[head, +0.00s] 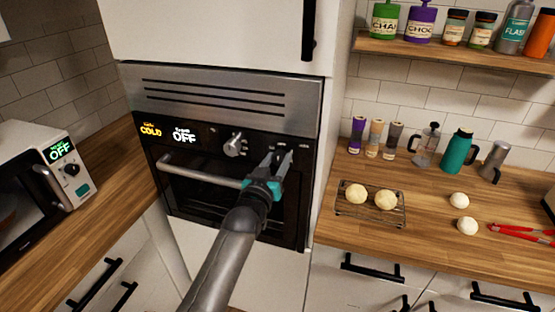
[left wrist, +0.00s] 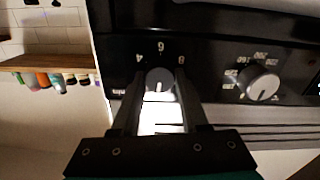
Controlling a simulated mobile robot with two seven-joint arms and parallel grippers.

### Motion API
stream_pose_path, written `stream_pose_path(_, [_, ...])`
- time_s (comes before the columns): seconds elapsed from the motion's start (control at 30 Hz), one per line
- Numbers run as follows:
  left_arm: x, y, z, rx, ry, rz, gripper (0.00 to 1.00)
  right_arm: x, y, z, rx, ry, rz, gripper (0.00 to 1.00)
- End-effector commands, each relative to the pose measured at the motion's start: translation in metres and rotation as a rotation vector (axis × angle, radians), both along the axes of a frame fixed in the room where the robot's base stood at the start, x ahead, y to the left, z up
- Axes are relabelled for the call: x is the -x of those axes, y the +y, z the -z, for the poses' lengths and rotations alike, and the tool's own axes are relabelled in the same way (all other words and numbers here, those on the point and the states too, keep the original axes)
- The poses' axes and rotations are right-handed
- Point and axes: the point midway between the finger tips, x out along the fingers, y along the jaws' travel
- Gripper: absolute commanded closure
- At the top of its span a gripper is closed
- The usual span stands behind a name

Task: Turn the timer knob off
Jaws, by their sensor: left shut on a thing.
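The oven's control panel (head: 205,142) is black, with a glowing COLD and an OFF readout at its left. The timer knob (left wrist: 159,80) is a dark round knob with a pale mark, below the figures 4, 6 and 8 in the left wrist view. My left gripper (left wrist: 159,92) is shut on it, one finger on each side. In the head view my left gripper (head: 283,157) reaches the right part of the panel and hides the timer knob. My right gripper is not in view.
A silver temperature knob (left wrist: 259,84) is beside the timer knob; it also shows in the head view (head: 235,145). The oven door handle (head: 195,165) runs below the panel. A microwave (head: 45,175) stands left. The right counter holds a rack (head: 370,213) with buns.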

Motion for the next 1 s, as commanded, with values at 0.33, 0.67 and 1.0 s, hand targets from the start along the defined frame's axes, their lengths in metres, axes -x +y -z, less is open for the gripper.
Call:
stream_pose_path(0.33, [0.0004, 0.0001, 0.0020, 0.067, 0.026, 0.001, 1.00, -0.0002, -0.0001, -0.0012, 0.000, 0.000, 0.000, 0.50])
stream_pose_path(0.67, [0.0004, 0.0000, 0.0023, 0.070, 0.028, 0.001, 1.00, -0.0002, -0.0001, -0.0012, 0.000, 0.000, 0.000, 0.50])
stream_pose_path(1.0, [0.0002, 0.0000, 0.0010, 0.069, 0.024, 0.000, 0.26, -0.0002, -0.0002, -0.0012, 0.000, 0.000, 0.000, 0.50])
